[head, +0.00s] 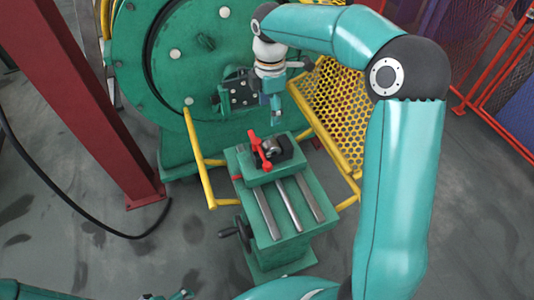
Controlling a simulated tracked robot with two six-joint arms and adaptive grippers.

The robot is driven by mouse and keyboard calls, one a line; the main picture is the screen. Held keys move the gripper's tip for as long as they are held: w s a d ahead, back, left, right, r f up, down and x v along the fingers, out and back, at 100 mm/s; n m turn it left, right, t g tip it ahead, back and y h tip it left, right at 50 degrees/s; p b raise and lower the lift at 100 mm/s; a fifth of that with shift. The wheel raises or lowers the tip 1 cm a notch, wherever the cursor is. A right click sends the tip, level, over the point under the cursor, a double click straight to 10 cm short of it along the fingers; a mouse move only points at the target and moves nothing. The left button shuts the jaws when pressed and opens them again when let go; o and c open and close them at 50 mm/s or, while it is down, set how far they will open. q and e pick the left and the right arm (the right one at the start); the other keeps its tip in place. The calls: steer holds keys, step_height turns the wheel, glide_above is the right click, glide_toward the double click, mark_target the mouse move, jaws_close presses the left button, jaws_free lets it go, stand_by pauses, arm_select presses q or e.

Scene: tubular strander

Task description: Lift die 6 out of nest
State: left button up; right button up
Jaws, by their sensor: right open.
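A small round grey metal piece (272,146), which looks like the die, sits in a dark nest block (286,148) on top of the green stand. A red clamp handle (261,152) lies against the left side of the nest and partly covers it. My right gripper (276,118) is above and behind the nest, pointing down, apart from the die and empty. It is open. Only a small part of my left gripper (180,295) shows at the bottom edge, far from the nest. The die's number cannot be read.
The green stand (258,215) has metal rails and a handwheel (236,233) at its left. A yellow guard rail (198,160) and yellow mesh guard (335,105) flank it. A large green machine disc (190,60) stands behind. A red column (90,100) rises at left.

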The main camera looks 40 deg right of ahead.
mark_target(271, 142)
step_height(271, 142, down, 10)
steer(key=shift+r+b, duration=0.1)
steer(key=shift+b, duration=0.3)
steer(key=shift+d+f, duration=0.15)
steer(key=shift+f, duration=1.2)
steer(key=shift+d+f, duration=0.15)
steer(key=shift+f, duration=1.15)
steer(key=shift+c, duration=0.4)
steer(key=shift+r, duration=0.1)
jaws_close()
